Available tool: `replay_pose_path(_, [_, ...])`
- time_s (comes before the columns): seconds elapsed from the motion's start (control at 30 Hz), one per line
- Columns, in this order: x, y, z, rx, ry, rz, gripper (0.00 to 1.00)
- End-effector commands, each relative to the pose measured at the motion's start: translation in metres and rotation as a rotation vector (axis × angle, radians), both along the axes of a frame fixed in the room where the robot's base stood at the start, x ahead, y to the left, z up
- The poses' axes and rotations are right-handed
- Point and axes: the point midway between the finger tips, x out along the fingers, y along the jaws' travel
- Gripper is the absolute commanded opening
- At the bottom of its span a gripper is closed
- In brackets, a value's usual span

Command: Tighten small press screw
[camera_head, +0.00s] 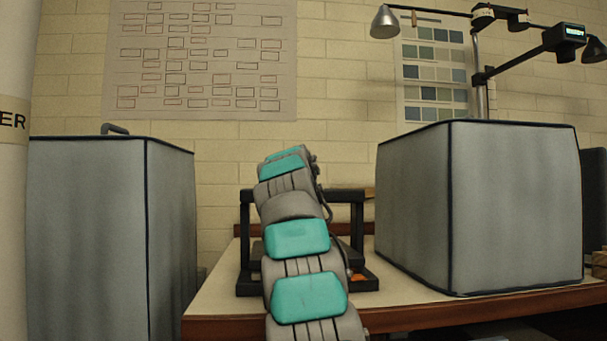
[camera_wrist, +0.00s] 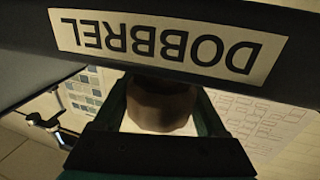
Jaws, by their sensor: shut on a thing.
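The small press is a black frame (camera_head: 357,215) on the table, with its middle hidden behind my arm in the head view. In the wrist view its dark crossbar (camera_wrist: 25,62) runs across the top, with an upside-down label reading DOBBREL. The press screw's brownish round knob (camera_wrist: 160,108) shows just below the crossbar. My gripper (camera_wrist: 164,90) has its teal fingers on both sides of the knob and is shut on it. The knob is dim, and its contact with the fingers is hard to make out. In the head view my gripper is hidden behind my arm.
A grey covered box (camera_head: 415,200) stands on the table (camera_head: 215,290) right of the press. Another grey covered block (camera_head: 90,240) stands at the left. A lamp stand (camera_head: 478,75) rises behind the right box. A small orange item (camera_head: 358,277) lies at the press's base.

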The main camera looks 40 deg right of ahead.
Motion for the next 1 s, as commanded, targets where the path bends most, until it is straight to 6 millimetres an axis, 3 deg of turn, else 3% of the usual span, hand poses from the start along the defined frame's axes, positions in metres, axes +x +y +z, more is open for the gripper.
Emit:
replay_pose_path(0.17, [0.000,0.000,-0.001,0.001,0.002,0.001,0.18])
replay_pose_path(0.2, [0.000,0.000,-0.001,0.001,0.002,0.001,0.77])
replay_pose_path(0.4, [0.000,0.000,-0.001,0.000,0.001,0.001,1.00])
replay_pose_path(0.77, [-0.002,0.002,0.000,-0.001,0.001,0.001,1.00])
replay_pose_path(1.0, [-0.014,0.015,-0.001,-0.001,0.001,0.001,1.00])
